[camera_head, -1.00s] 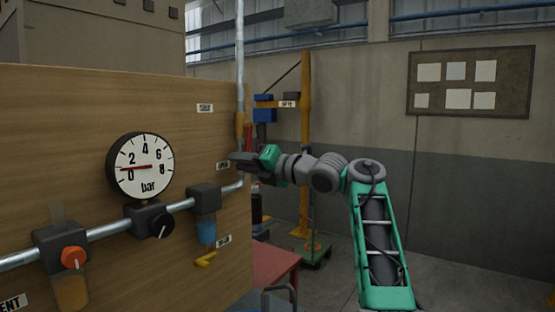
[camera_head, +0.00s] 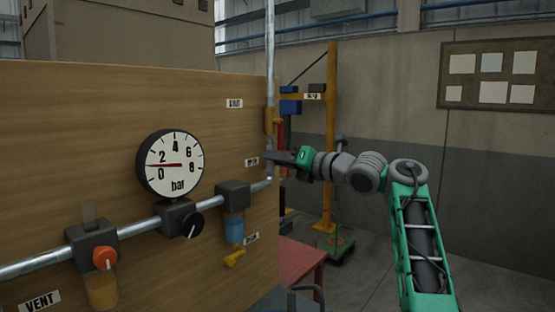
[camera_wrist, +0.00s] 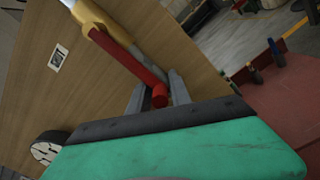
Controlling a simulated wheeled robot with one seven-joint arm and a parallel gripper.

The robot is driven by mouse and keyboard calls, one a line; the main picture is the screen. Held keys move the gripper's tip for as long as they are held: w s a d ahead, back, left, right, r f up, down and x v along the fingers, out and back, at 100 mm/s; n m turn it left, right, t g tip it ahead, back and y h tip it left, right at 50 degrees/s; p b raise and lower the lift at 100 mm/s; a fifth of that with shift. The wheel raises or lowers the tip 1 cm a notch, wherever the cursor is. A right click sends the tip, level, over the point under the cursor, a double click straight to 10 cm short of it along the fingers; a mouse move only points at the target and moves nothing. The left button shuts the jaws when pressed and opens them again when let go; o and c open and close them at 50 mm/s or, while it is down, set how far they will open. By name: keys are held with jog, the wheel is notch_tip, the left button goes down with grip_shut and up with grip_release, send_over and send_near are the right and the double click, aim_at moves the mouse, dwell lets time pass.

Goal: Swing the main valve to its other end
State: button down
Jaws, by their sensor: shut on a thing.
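The main valve has a yellow body (camera_head: 271,121) on the vertical grey pipe at the right edge of the wooden panel. In the wrist view the yellow body (camera_wrist: 91,17) is at the top, and its red lever (camera_wrist: 125,55) runs down from it to my gripper. In the head view the lever hangs down beside the pipe, partly hidden. My gripper (camera_head: 277,158) is at the lever's lower end. In the wrist view its two grey fingers (camera_wrist: 157,93) stand on either side of the red lever end, shut on it.
A round gauge (camera_head: 170,163) reads a little above 0 bar. A red table (camera_head: 298,262) stands right of the panel.

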jog(key=c, duration=1.5)
grip_release()
jog(key=shift+d+r, duration=0.1)
jog(key=shift+r, duration=0.35)
jog(key=shift+c, duration=0.2)
jog(key=shift+o, duration=0.9)
jog(key=shift+w+f, duration=0.15)
jog(key=shift+f, duration=0.05)
jog(key=b+v, duration=0.3)
jog(key=v, duration=0.4)
jog(key=shift+s+d, duration=0.3)
